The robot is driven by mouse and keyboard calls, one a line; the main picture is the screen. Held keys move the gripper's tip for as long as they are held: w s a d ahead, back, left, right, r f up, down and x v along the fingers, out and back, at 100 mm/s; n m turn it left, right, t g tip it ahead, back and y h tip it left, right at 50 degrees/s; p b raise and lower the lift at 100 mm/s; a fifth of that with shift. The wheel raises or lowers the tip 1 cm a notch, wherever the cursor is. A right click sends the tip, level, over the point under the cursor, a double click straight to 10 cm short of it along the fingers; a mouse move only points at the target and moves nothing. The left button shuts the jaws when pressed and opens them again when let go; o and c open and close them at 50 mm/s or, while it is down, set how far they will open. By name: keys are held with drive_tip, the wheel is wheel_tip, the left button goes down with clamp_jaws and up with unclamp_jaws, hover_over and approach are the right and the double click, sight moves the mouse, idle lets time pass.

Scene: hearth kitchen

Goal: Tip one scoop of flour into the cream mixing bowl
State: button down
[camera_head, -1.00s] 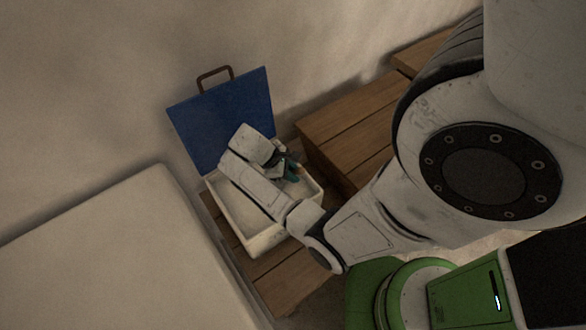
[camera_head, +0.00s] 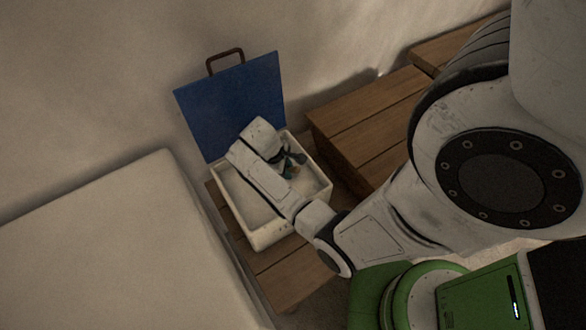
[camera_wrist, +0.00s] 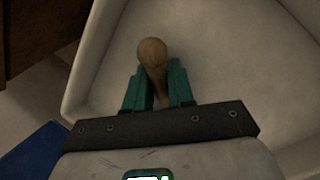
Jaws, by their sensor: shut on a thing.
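A white bin (camera_head: 268,239) with a raised blue lid (camera_head: 225,105) holds pale flour (camera_head: 245,200). My gripper (camera_head: 290,168) is down inside the bin, partly hidden by my own wrist. In the wrist view its two green fingers (camera_wrist: 158,85) are shut on a wooden handle with a rounded end, which looks like the scoop's handle (camera_wrist: 152,52). The scoop's bowl is hidden, so I cannot tell whether it holds flour. The pale flour surface (camera_wrist: 220,60) fills much of the wrist view. The cream mixing bowl is not in view.
The bin stands on a low wooden bench (camera_head: 275,270) by the wall. Wooden steps or crates (camera_head: 370,125) stand to its right. A large pale block (camera_head: 90,245) fills the lower left. The raised lid stands close behind my wrist.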

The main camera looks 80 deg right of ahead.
drive_tip(key=shift+w+r+t+p, duration=0.25)
drive_tip(key=shift+r+t+p, duration=0.2)
drive_tip(key=shift+r+p, duration=0.35)
drive_tip(key=shift+w+r+t+p, duration=0.2)
drive_tip(key=shift+r+t+p, duration=0.25)
drive_tip(key=shift+p, duration=0.55)
drive_tip(key=shift+s+r+p, duration=0.2)
drive_tip(key=shift+r+p, duration=0.25)
drive_tip(key=shift+r, duration=0.8)
drive_tip(key=shift+t, duration=0.6)
drive_tip(key=shift+s+r, duration=0.2)
drive_tip(key=shift+r, duration=1.15)
drive_tip(key=shift+s+r, duration=0.2)
drive_tip(key=shift+r, duration=1.15)
